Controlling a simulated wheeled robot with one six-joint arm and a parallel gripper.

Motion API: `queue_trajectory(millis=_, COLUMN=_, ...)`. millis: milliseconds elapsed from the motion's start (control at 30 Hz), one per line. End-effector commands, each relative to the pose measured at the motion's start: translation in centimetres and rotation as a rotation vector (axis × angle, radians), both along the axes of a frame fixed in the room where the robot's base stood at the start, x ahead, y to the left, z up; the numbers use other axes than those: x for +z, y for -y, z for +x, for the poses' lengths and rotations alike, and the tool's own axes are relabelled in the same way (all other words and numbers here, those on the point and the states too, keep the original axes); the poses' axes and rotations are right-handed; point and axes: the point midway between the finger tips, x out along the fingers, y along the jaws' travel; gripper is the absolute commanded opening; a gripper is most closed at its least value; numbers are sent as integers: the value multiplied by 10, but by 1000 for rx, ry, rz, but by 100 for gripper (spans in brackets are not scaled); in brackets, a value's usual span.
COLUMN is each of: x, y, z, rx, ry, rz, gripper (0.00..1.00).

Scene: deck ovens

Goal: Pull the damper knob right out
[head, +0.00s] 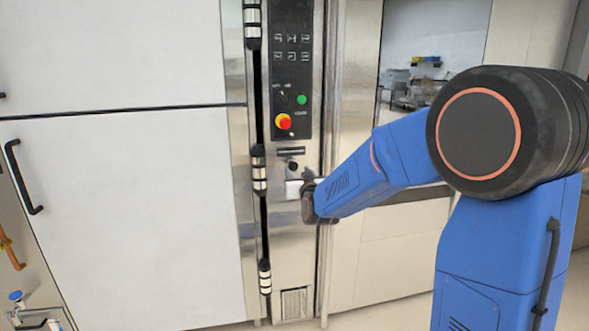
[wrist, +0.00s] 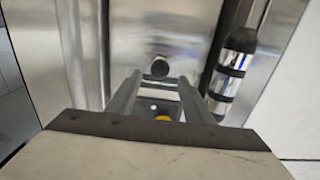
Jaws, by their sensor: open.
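The damper knob (head: 292,166) is a small dark round knob on the steel front, below the control panel and a dark slot. In the wrist view the knob (wrist: 159,67) shows just beyond the fingertips, roughly centred between them. My gripper (head: 300,178) is in front of the steel column, just below and right of the knob in the head view. In the wrist view my gripper (wrist: 160,82) is open, with its two grey fingers apart and nothing seen between the tips. I cannot tell how far the tips are from the knob, and no contact shows.
Black and chrome hinges (head: 259,170) run down the left side, beside a large white door (head: 120,220). A vent grille (head: 293,303) is low on the column.

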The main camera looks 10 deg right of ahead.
Motion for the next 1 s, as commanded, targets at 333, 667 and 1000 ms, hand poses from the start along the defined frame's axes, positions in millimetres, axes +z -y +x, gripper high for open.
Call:
queue_trajectory(millis=333, x=0, y=0, z=46, rx=-1, ry=1, rz=1, gripper=46)
queue_trajectory(millis=667, x=0, y=0, z=53, rx=0, ry=0, rz=0, gripper=46)
queue_trajectory(millis=1000, x=0, y=0, z=53, rx=0, ry=0, rz=0, gripper=0)
